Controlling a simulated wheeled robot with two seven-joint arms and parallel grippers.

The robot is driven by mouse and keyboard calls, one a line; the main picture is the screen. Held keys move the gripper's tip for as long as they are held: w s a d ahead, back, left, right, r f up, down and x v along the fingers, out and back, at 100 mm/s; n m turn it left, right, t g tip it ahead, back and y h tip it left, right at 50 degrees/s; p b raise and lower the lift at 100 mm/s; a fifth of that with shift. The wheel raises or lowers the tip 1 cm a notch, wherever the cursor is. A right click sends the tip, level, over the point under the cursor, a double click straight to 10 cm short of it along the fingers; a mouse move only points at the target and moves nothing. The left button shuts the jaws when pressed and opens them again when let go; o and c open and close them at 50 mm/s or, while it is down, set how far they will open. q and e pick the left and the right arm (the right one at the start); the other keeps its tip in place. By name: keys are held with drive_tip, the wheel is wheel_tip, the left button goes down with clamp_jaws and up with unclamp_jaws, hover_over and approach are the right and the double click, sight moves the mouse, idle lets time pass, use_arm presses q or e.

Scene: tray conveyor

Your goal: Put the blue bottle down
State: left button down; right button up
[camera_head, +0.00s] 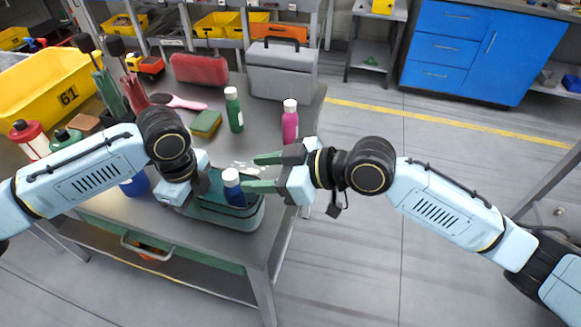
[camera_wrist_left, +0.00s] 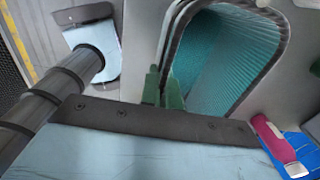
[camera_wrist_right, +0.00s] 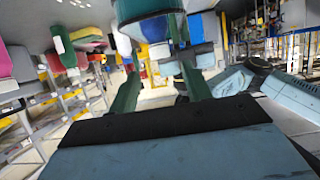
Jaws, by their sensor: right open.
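The blue bottle (camera_head: 234,191) has a pale cap and is upright at the teal bag (camera_head: 245,219) near the table's front edge. Its lower part is hidden, and I cannot tell whether it rests on the bag's floor. My right gripper (camera_head: 260,172) is open just right of the bottle, its green fingers apart and empty. The right wrist view (camera_wrist_right: 163,65) also shows them apart. My left gripper (camera_wrist_left: 162,92) has its fingers close together on the rim of the teal bag, whose ribbed inside (camera_wrist_left: 220,50) shows beside them.
A pink bottle (camera_head: 290,122), a green bottle (camera_head: 233,110), a sponge (camera_head: 206,123) and a grey toolbox (camera_head: 282,72) stand behind on the table. A yellow crate (camera_head: 45,100) and red-capped bottle (camera_head: 30,138) are at left. A blue object (camera_head: 135,186) is partly behind my left arm. Open floor lies at right.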

drive_tip(key=v, duration=0.8)
drive_tip(key=w+d+f+m+t+h, duration=0.25)
drive_tip(key=w+d+f, duration=0.2)
drive_tip(key=f, duration=0.35)
drive_tip(key=w+d+f+m+t+h, duration=0.2)
drive_tip(key=w+d+f+m, duration=0.15)
drive_tip(key=w+f, duration=0.4)
drive_tip(key=s+d+f+m+h, duration=0.2)
drive_tip(key=s+d+f, duration=0.15)
drive_tip(key=f, duration=0.55)
drive_tip(key=s+d+f+m+h, duration=0.2)
drive_tip(key=d+f, duration=0.2)
drive_tip(key=f, duration=0.5)
drive_tip(key=s+d+f+m+g+h, duration=0.1)
drive_tip(key=s+d+f+g+h, duration=0.3)
drive_tip(key=s+f, duration=1.4)
use_arm(q)
drive_tip(key=c, duration=1.6)
unclamp_jaws()
use_arm(e)
drive_tip(key=s+f+g, duration=0.2)
drive_tip(key=s+f, duration=0.1)
drive_tip(key=s, duration=0.9)
drive_tip(key=s+f+g, duration=0.2)
drive_tip(key=s+f, duration=0.2)
drive_tip(key=s, duration=0.9)
drive_tip(key=shift+d+f+m, duration=0.25)
drive_tip(key=shift+d+m, duration=0.05)
drive_tip(key=shift+d, duration=0.1)
